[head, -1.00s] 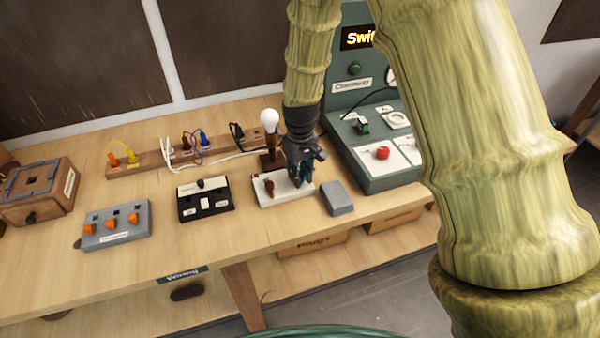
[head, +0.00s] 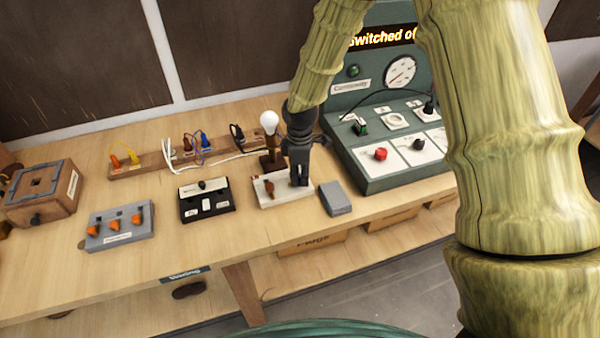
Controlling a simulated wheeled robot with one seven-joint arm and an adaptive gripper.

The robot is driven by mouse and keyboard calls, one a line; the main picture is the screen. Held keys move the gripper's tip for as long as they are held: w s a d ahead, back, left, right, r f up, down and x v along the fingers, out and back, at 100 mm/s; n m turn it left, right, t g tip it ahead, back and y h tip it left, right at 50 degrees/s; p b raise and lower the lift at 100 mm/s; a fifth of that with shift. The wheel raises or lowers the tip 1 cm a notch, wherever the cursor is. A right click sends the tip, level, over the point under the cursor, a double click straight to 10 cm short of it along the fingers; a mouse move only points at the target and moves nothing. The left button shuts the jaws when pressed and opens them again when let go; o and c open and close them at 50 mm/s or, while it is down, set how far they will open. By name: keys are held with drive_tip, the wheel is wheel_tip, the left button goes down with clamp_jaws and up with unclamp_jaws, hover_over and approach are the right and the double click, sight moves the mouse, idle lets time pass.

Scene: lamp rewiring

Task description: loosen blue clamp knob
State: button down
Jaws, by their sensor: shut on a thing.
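A white clamp block (head: 268,203) sits on the bench below the light bulb (head: 269,121). A brown knob (head: 269,186) stands on its left part. My gripper (head: 299,181) points straight down over the block's right part, with its fingers low and close together. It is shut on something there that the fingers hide. The blue clamp knob itself does not show; from its place on the block, it appears to be what the fingers hold.
A grey block (head: 335,199) lies close to the right of the clamp block. A black switch box (head: 206,200) is to the left. The green console (head: 385,180) stands at the right and reads "Switched of", cut off by my arm. Bench front is clear.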

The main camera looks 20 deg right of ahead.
sight(300, 176)
drive_tip(key=n+p, duration=0.1)
drive_tip(key=n, duration=0.4)
drive_tip(key=shift+w+r+n+p, duration=0.1)
drive_tip(key=shift+n+p, duration=0.2)
drive_tip(key=shift+p, duration=0.1)
drive_tip(key=shift+n+p, duration=0.65)
drive_tip(key=shift+n, duration=1.15)
drive_tip(key=c, duration=1.3)
unclamp_jaws()
drive_tip(key=shift+o, duration=0.2)
wheel_tip(300, 176, up, 12)
